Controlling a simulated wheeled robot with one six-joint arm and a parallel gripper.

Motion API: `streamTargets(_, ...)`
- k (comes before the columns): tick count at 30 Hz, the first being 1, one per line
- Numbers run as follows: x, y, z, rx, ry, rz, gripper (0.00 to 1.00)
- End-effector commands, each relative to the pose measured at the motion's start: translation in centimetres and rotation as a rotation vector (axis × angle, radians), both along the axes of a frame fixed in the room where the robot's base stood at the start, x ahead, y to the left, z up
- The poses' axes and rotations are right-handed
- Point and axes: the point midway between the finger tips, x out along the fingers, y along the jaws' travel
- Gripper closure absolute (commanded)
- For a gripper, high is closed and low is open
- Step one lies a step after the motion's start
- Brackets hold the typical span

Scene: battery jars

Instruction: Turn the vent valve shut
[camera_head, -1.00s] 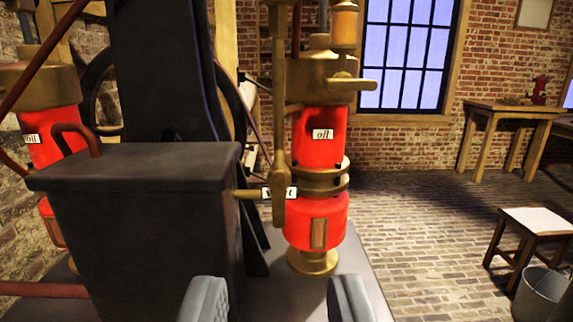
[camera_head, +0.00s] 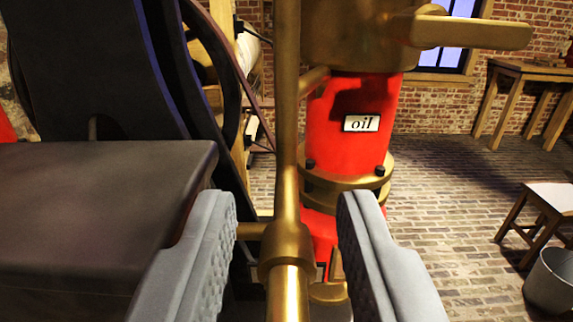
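A brass vertical pipe (camera_head: 287,110) runs down to a rounded brass valve joint (camera_head: 285,245), with a short side pipe (camera_head: 250,231) to its left. A bright brass bar (camera_head: 287,295), apparently the valve's handle, extends from the joint toward the bottom edge. My gripper (camera_head: 287,207) is open, its grey padded fingers left and right of the joint and bar, with gaps on both sides. I cannot tell whether the bar is at finger depth. No vent label shows now.
A red cylinder (camera_head: 350,125) labelled "oil" with brass fittings stands behind the pipe. A dark block (camera_head: 95,200) fills the left, close to the left finger. A stool (camera_head: 550,195), bucket (camera_head: 552,280) and wooden table (camera_head: 535,72) stand right on open brick floor.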

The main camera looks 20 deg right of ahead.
Motion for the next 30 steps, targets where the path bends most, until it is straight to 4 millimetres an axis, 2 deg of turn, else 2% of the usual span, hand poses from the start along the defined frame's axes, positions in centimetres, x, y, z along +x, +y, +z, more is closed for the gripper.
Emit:
streamTargets(4, 0.8, -0.3, -0.04, 0.0, 0.001, -0.001, 0.68)
streamTargets(13, 0.94, -0.32, -0.02, 0.0, 0.0, 0.0, 0.68)
streamTargets(14, 0.94, -0.32, -0.02, 0.0, 0.0, 0.0, 0.7)
streamTargets(18, 0.93, -0.32, -0.02, 0.0, 0.0, 0.0, 0.98)
streamTargets(19, 0.93, -0.32, -0.02, 0.0, 0.0, 0.0, 1.0)
streamTargets(30, 0.89, -0.4, -0.02, 0.033, -0.011, 0.0, 1.0)
